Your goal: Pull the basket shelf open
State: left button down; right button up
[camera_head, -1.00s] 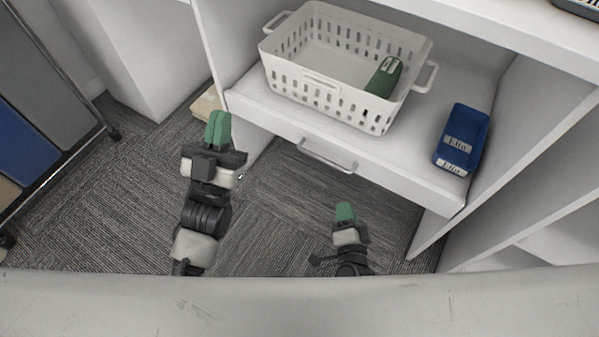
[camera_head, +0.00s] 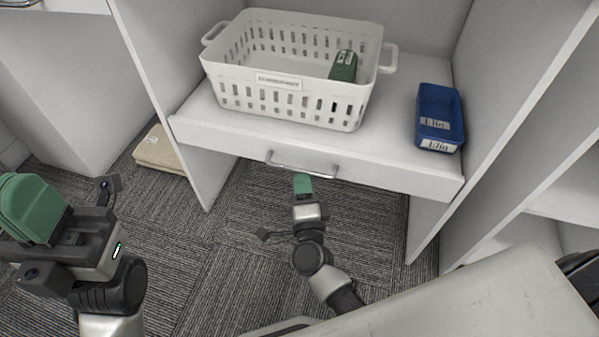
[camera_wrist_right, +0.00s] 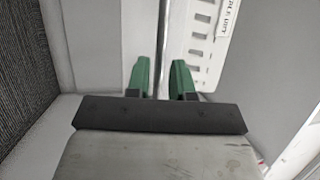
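The white basket shelf (camera_head: 390,170) has a metal bar handle (camera_head: 302,170) on its front edge and looks pushed in between the side panels. A white slotted basket (camera_head: 285,99) stands on it. My right gripper (camera_head: 303,184) is just in front of the handle. In the right wrist view, its green fingers (camera_wrist_right: 161,80) are apart, one on each side of the handle bar (camera_wrist_right: 164,45), with gaps showing. My left gripper (camera_head: 32,208) is at the left of the head view, away from the shelf. Its green fingers appear pressed together and empty.
A green item (camera_head: 343,67) lies in the basket. A blue bin (camera_head: 439,118) stands on the shelf's right side. A beige folded item (camera_head: 160,150) lies on the carpet at left. Side panels flank the shelf. Carpet below and in front is clear.

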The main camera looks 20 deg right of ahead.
aim_at(301, 170)
jog(key=shift+b+x, duration=0.3)
jog(key=shift+x, duration=1.75)
grip_shut()
